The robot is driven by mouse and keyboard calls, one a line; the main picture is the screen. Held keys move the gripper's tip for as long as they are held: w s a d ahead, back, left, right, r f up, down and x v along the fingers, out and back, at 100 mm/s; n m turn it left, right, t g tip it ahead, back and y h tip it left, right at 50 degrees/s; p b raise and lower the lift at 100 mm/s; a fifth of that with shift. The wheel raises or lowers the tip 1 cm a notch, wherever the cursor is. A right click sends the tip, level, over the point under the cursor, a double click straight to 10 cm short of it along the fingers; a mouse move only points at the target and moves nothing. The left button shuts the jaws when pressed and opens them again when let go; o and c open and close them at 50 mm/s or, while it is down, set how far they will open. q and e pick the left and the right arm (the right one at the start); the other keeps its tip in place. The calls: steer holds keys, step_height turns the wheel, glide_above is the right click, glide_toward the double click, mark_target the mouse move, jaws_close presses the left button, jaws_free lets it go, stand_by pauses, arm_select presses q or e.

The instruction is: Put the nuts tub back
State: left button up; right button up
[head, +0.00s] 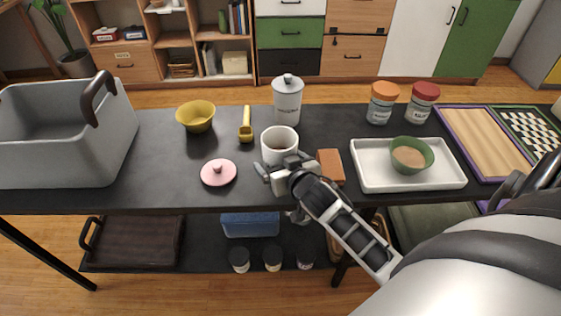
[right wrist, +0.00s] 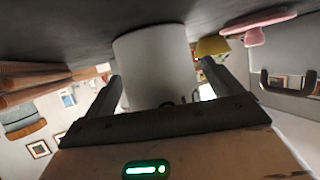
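A white open cup or tub (head: 279,147) stands upright on the dark table; I cannot tell its contents. My right gripper (head: 284,166) is at its near side, with fingers apart. In the right wrist view the white cup (right wrist: 155,62) is between or just beyond the open fingers (right wrist: 163,78); contact is not clear. A jar with an orange lid (head: 381,103) and one with a red lid (head: 421,103) stand at the back right. A lidded white canister (head: 288,99) stands behind the cup. Their labels are too small to read surely, so I cannot tell which is the nuts tub. My left gripper is not in view.
A pink lid (head: 218,172), yellow bowl (head: 196,117) and yellow scoop (head: 245,127) lie left of the cup. A brown block (head: 330,167) and white tray (head: 365,178) with a green bowl (head: 424,150) are right. A grey basket (head: 60,150) fills the left end. Several jars (head: 272,259) stand below.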

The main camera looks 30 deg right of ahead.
steer(key=shift+r, duration=0.1)
steer(key=shift+s+r, duration=0.1)
steer(key=shift+s, duration=0.1)
steer(key=v, duration=1.1)
steer(key=s+a+f+n+g+y, duration=0.1)
steer(key=s+a+f+n+y, duration=0.1)
steer(key=s+a+f, duration=0.2)
steer(key=s+a+f+n+g+y, duration=0.2)
steer(key=s+a+f+y, duration=0.1)
steer(key=a, duration=0.6)
steer(key=shift+s+a+f+n+p, duration=0.15)
steer(key=shift+s+f+n+p, duration=0.25)
steer(key=shift+f, duration=0.4)
